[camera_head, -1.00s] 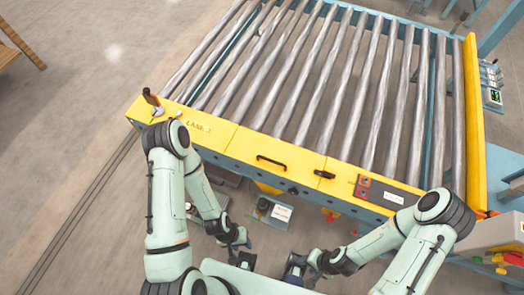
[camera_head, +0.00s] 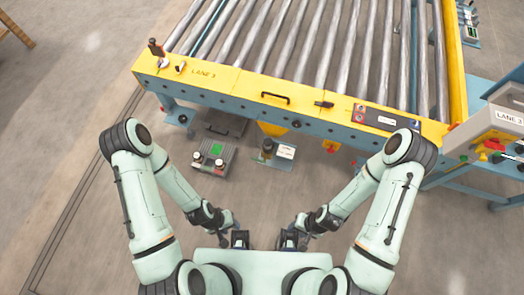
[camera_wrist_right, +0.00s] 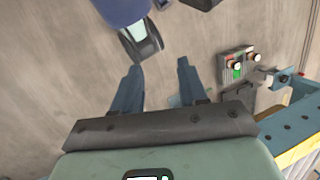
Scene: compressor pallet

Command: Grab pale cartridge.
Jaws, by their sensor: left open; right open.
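I cannot make out a pale cartridge for certain in either view. My left gripper (camera_head: 240,239) hangs low in front of my body in the head view, over the floor and short of the conveyor. My right gripper (camera_head: 289,239) is close beside it. In the right wrist view the two fingers of my right gripper (camera_wrist_right: 157,82) stand apart with nothing between them. Part of my left arm's end shows at the top of that view. Both grippers are open, and neither touches any object.
The roller conveyor has a yellow front rail (camera_head: 235,82). A dark-handled tool (camera_head: 156,48) stands at its left end. A "LANE 3" console (camera_head: 492,128) is at right.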

